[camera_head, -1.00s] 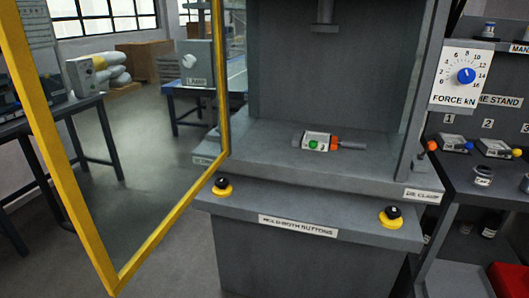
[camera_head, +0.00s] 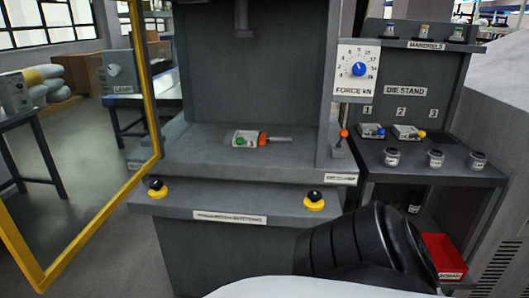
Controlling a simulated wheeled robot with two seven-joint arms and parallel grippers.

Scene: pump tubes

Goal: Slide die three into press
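A small light-grey die (camera_head: 249,140) with a green spot and an orange-red end lies on the bed of the press (camera_head: 190,157), with a grey bar sticking out to its right. The die stand (camera_head: 440,173) is at the right, with places labelled 1, 2 and 3. A blue-marked die (camera_head: 371,131) sits under label 1 and a yellow-marked die (camera_head: 408,132) under label 2. No die shows under label 3. Neither of my grippers is in view; a black and white part of my arm fills the bottom right.
The yellow-framed guard door (camera_head: 146,75) stands open at the left. Two yellow-based black buttons (camera_head: 157,190) (camera_head: 314,201) sit on the press front. An orange-knobbed lever (camera_head: 343,134) stands at the press's right. Small jars (camera_head: 435,158) line the stand's front; a red bin (camera_head: 444,256) is below.

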